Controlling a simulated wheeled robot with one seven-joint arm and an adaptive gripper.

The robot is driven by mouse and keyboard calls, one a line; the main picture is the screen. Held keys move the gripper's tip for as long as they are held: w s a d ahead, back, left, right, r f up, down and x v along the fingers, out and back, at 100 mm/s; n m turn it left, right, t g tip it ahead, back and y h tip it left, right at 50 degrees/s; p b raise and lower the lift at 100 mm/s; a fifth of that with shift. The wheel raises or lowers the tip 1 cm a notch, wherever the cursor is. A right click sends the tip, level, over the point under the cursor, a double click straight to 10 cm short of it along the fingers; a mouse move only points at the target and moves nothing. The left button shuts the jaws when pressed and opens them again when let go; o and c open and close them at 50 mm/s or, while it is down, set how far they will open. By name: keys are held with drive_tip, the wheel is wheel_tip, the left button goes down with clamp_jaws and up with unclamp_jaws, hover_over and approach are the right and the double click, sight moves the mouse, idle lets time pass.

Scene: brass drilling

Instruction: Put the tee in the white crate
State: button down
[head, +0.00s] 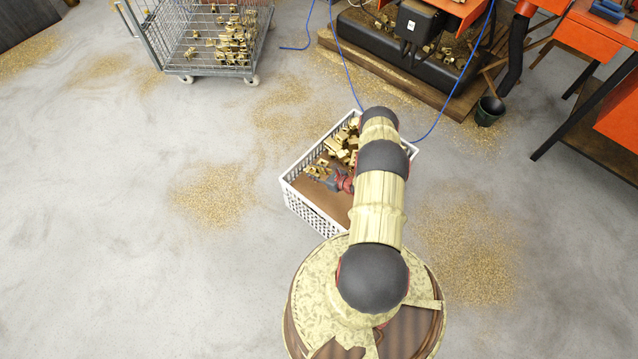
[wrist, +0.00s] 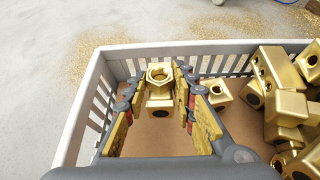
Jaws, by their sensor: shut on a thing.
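The white crate (head: 302,207) stands on the floor in front of me, with brass fittings heaped in its far part. My gripper (wrist: 160,78) reaches down inside it and is shut on the tee (wrist: 160,74), a brass fitting with a hexagonal open end facing the wrist camera. The tee is between the two fingertips, over the crate's brown bottom; whether it touches the bottom I cannot tell. In the head view my gripper (head: 325,178) is small and partly behind my arm, and the tee is hard to pick out there.
Brass blocks and fittings (wrist: 285,105) are piled to the right in the wrist view, one close beside the right finger. The crate's near part is bare. A wire cart (head: 195,45) with brass parts, a dark bucket (head: 489,111) and orange machinery (head: 590,35) stand farther off.

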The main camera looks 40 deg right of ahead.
drive_tip(key=shift+s+d+f+b, duration=0.2)
drive_tip(key=shift+s+f+b, duration=0.15)
drive_tip(key=shift+s+f, duration=0.6)
drive_tip(key=shift+s+f+b, duration=0.1)
drive_tip(key=shift+f+b, duration=0.65)
drive_tip(key=shift+f, duration=1)
drive_tip(key=shift+f, duration=0.15)
drive_tip(key=c, duration=1.5)
unclamp_jaws()
drive_tip(key=shift+o, duration=0.2)
